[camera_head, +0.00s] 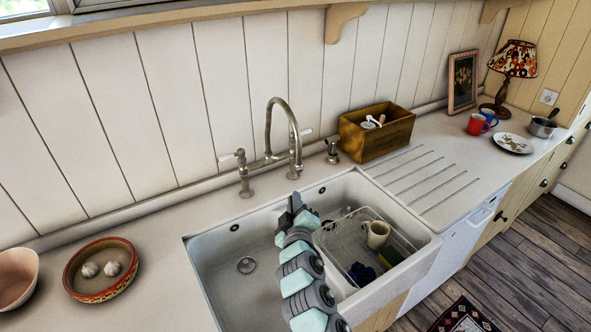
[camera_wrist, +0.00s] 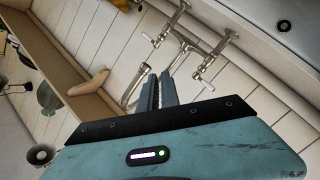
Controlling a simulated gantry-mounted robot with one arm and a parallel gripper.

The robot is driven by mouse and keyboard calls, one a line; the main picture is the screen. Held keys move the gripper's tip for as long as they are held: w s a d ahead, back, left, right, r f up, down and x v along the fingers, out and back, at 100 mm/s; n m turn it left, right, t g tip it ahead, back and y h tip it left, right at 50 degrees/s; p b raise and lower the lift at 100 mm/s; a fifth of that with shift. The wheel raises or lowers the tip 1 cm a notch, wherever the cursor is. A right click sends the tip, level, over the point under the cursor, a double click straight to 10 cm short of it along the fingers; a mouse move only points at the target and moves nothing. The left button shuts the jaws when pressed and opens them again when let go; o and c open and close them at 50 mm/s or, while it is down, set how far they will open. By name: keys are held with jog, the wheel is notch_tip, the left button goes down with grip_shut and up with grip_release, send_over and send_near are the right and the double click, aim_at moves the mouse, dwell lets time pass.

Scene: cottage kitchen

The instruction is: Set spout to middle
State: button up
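The tap stands behind the sink (camera_head: 215,262). The spout (camera_wrist: 134,88) shows just left of the fingertips there.
A dish rack (camera_head: 345,240) with a jug (camera_head: 377,235) stands in the sink's right half. A wooden box (camera_head: 376,134) and small dispenser (camera_head: 332,151) are right of the tap. A bowl with garlic (camera_head: 78,290) sits on the left counter. The sink's left half is clear.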

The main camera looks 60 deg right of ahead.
jog(key=a+n, duration=0.2)
jog(key=a+r+n+h+p, duration=0.1)
jog(key=a+n, duration=0.1)
jog(key=n, duration=0.1)
jog(key=a+n+p, duration=0.1)
jog(key=a+n, duration=0.1)
jog(key=shift+s+r+n, duration=0.2)
jog(key=shift+s+n, duration=0.05)
jog(key=shift+n, duration=0.05)
grip_shut()
jog(key=s+d+p+x, duration=0.1)
jog(key=s+x, duration=0.1)
jog(key=x, duration=1.1)
jog(key=shift+s+d+r, duration=0.25)
jog(key=shift+d, duration=0.1)
